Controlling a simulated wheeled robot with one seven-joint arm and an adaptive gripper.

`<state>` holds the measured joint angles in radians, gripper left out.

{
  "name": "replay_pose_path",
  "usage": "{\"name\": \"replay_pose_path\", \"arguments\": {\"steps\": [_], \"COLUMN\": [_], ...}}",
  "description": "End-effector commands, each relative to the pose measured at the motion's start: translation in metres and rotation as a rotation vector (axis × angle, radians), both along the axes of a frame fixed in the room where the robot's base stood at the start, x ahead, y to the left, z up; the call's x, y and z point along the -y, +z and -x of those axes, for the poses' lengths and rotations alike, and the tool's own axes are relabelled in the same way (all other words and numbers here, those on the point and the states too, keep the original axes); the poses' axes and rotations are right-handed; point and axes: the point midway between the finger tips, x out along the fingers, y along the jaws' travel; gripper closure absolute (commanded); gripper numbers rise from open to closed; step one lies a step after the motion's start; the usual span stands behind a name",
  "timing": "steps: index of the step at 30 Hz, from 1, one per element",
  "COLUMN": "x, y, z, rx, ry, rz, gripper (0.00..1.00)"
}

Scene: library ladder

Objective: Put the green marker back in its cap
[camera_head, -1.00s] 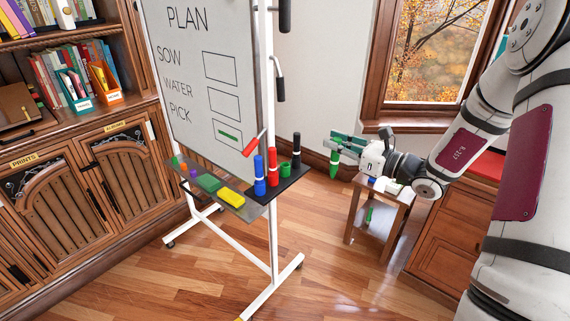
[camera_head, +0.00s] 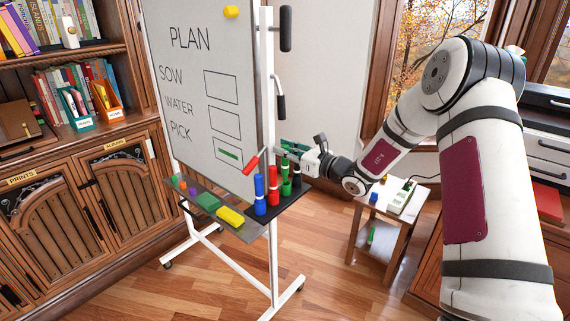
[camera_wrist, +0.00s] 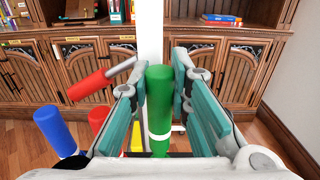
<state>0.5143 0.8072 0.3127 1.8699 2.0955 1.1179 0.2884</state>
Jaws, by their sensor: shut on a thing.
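My gripper (camera_head: 287,151) is shut on the green marker (camera_wrist: 159,92), which stands upright between its teal finger pads. In the head view the marker (camera_head: 285,166) is at the holder at the right end of the whiteboard tray. The green cap (camera_head: 286,188) stands in that holder, directly below the marker. In the wrist view a white band shows low on the marker, with green beneath it. I cannot tell how far the marker is inside the cap. The fingers partly hide the top of the marker in the head view.
The red marker (camera_head: 273,180) and blue marker (camera_head: 259,190) stand left of the green one in the black holder (camera_head: 287,202); a black marker is to its right. A red-handled lever (camera_head: 251,165) is close by. The whiteboard post (camera_head: 267,90) rises behind. A small side table (camera_head: 372,207) stands right.

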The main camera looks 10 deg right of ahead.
Motion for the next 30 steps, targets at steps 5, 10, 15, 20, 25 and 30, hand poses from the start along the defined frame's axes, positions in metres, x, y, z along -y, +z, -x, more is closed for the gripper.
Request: {"name": "replay_pose_path", "arguments": {"steps": [5, 10, 15, 20, 25, 30], "x": [0.001, 0.001, 0.001, 0.001, 0.001, 0.001], "y": [-0.020, -0.041, -0.042, -0.044, -0.045, -0.045], "z": [0.000, 0.000, 0.000, 0.000, 0.000, 0.000], "rx": [-0.003, -0.001, 0.001, 0.000, 0.000, 0.000], "ry": [-0.001, -0.001, -0.001, -0.001, -0.001, -0.001], "rz": [0.000, 0.000, 0.002, 0.001, 0.001, 0.001], "gripper": [0.99, 0.99, 0.99, 0.99, 0.62, 0.62]}}
